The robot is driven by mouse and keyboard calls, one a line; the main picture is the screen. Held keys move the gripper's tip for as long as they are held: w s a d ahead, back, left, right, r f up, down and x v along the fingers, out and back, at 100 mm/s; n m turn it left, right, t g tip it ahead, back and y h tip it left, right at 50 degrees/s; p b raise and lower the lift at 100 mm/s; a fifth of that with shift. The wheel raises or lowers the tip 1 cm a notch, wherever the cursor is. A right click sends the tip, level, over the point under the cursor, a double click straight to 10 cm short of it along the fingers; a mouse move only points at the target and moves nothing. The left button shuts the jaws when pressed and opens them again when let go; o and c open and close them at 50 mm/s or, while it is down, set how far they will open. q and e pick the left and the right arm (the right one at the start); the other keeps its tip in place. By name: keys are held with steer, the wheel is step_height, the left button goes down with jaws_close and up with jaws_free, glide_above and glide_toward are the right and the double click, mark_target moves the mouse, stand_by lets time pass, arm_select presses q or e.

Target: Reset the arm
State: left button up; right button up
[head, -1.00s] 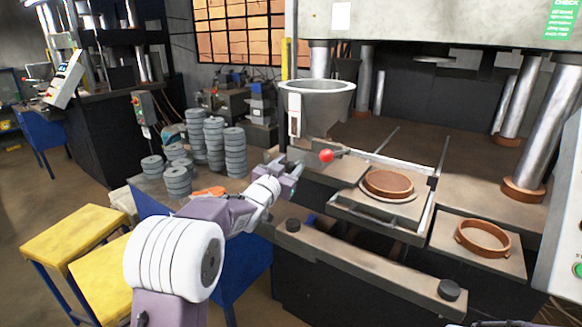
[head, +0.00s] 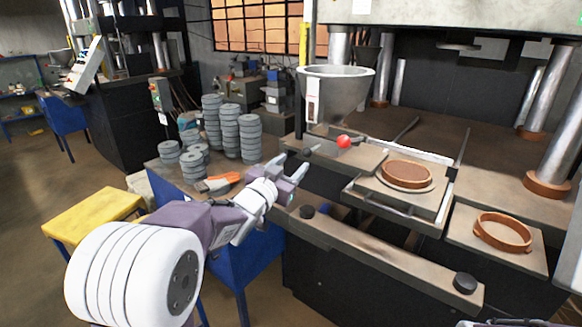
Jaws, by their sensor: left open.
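My left arm comes in from the lower left in the head view. Its gripper (head: 293,178) is open, and I see nothing between the fingers. It hangs in front of the press bench, left of the red ball knob (head: 344,142) and below the metal hopper (head: 335,95). The right gripper is out of view; only a small white piece shows at the bottom right edge.
A sliding tray (head: 444,206) carries a brown filled ring mould (head: 407,174). An empty brown ring (head: 503,232) lies on a plate to the right. Stacked grey discs (head: 229,133) and an orange-handled tool (head: 217,183) are on the left table. A yellow stool (head: 90,214) stands lower left.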

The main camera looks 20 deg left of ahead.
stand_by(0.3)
arm_select(q)
steer(key=d+r+h+p, duration=0.1)
steer(key=d+r+p, duration=0.2)
steer(key=r+p, duration=0.2)
steer(key=s+f+n+g+y+p, duration=0.4)
steer(key=s+f+g, duration=0.5)
steer(key=s+f, duration=0.6)
steer(key=s+f+g, duration=0.7)
steer(key=s+f, duration=0.4)
steer(key=s, duration=0.3)
steer(key=shift+s+a+g+p, duration=0.3)
steer(key=shift+w, duration=0.1)
